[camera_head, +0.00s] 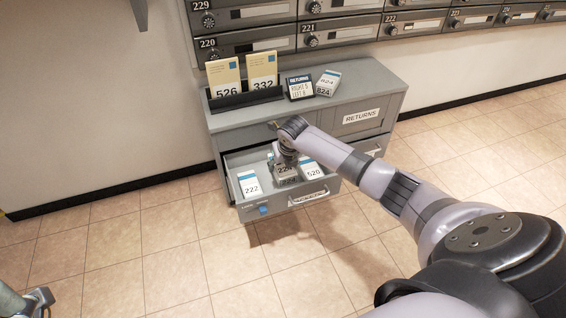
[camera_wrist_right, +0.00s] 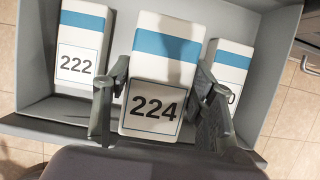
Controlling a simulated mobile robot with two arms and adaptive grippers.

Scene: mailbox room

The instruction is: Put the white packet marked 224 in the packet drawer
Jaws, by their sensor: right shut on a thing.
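The white packet marked 224 (camera_wrist_right: 165,70), with a blue band, is held between the fingers of my right gripper (camera_wrist_right: 160,112). In the head view my right gripper (camera_head: 286,163) points down into the open packet drawer (camera_head: 330,190), with packet 224 (camera_head: 288,181) under it, partly hidden. Packet 224 is between packet 222 (camera_wrist_right: 82,50) and another white packet (camera_wrist_right: 232,75), marked 520 in the head view. I cannot tell whether it touches the drawer floor. My left gripper (camera_head: 38,300) shows only in part at the lower left corner, far from the drawer.
Mailboxes (camera_head: 340,30) line the wall above. The tiled floor in front is clear.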

